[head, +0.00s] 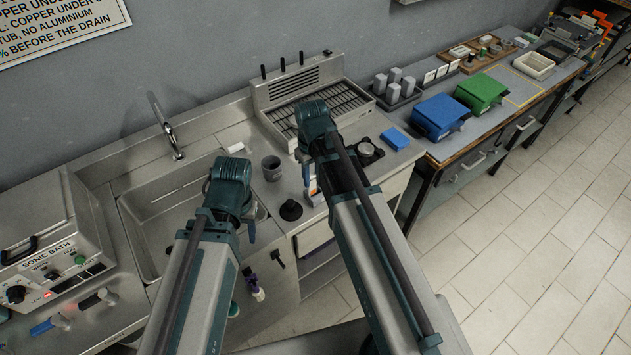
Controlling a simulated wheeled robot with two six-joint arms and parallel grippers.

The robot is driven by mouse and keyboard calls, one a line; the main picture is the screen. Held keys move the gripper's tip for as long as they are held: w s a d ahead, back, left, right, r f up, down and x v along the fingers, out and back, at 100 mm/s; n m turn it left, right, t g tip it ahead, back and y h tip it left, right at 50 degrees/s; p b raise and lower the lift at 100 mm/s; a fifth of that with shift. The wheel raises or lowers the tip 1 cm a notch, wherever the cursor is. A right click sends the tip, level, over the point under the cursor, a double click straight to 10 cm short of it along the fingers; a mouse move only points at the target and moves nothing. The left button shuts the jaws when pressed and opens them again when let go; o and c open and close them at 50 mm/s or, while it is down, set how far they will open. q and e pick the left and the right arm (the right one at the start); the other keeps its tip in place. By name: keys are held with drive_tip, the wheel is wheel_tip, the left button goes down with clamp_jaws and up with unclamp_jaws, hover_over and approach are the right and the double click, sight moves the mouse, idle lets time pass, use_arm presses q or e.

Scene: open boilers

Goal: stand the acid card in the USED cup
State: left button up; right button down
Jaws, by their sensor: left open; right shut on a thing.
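A grey cup (271,168), which may be the USED cup, stands upright on the steel counter between my two grippers. No label on it is readable. My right gripper (308,177) points down to the right of the cup, shut on a small white and orange piece (313,192) that looks like the acid card. Most of that piece is hidden by the gripper and arm, and its marking cannot be read. My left gripper (250,218) is open near the sink's right edge, left of and nearer than the cup; its fingers are partly hidden.
A black conical piece (291,210) stands close to the cup. The sink (165,225) lies left, with a white block (236,147) near its edge. A slatted rack (335,102) stands behind. A blue block (395,138) lies right.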

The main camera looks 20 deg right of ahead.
sight(315, 181)
drive_tip(key=shift+w+d, duration=0.45)
drive_tip(key=shift+w, duration=0.05)
wheel_tip(315, 181, down, 4)
drive_tip(key=b, duration=0.3)
drive_tip(key=shift+d+r+b, duration=0.15)
drive_tip(key=shift+b, duration=0.15)
drive_tip(key=shift+f, duration=0.25)
drive_tip(key=c, duration=0.9)
unclamp_jaws()
drive_tip(key=shift+r, duration=0.1)
drive_tip(key=shift+o, duration=0.2)
drive_tip(key=shift+r, duration=0.1)
